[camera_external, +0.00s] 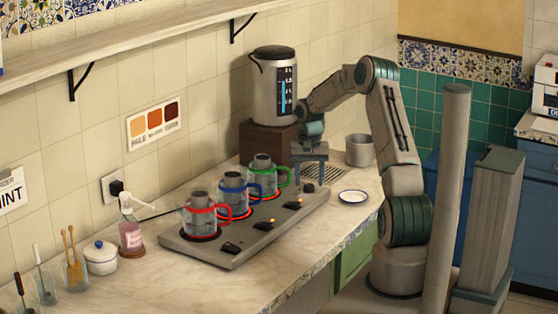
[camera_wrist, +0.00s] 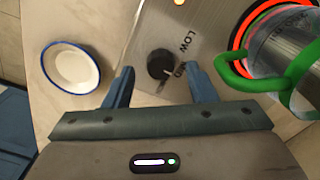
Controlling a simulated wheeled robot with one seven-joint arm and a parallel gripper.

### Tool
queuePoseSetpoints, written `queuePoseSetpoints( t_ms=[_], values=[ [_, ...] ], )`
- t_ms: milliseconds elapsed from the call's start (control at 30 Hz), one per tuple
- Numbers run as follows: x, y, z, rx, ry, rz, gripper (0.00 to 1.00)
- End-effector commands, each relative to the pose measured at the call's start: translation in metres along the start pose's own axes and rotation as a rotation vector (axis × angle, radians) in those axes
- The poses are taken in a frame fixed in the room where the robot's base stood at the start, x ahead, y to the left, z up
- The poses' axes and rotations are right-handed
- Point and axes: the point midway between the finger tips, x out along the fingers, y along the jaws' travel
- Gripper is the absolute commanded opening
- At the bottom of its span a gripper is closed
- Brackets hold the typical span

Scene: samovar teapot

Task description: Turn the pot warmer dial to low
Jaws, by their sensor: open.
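In the wrist view this black dial (camera_wrist: 160,63) lies between the two blue fingers of my open gripper (camera_wrist: 159,70), with a gap on each side. Which mark the dial points at is hard to tell.
Glass pots with red (camera_external: 199,220), blue (camera_external: 234,195) and green (camera_external: 264,177) handles stand on glowing rings. The green handle (camera_wrist: 285,75) is close on the right in the wrist view. A white saucer (camera_external: 353,197) and a metal pot (camera_external: 359,150) are nearby.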

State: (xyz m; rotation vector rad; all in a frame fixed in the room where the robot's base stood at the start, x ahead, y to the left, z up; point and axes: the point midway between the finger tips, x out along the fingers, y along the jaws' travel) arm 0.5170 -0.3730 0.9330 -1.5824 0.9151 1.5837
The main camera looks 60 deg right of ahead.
Motion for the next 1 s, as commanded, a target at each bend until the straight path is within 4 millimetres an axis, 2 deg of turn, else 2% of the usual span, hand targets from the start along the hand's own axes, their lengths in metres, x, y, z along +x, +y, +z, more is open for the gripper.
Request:
queuePoseSetpoints(
  t_ms=[200, 467, 600, 633, 1000],
  values=[
    [0.0138, -0.0005, 0.0003, 0.000, 0.000, -0.001, 0.51],
    [0.0149, -0.0004, 0.0001, 0.000, 0.000, -0.001, 0.51],
    [0.0147, -0.0004, 0.0001, -0.001, 0.001, -0.001, 0.12],
    [0.0147, -0.0004, 0.0001, -0.001, 0.001, -0.001, 0.07],
    [0.0148, -0.0002, -0.0001, -0.043, 0.001, 0.000, 0.07]
  ],
)
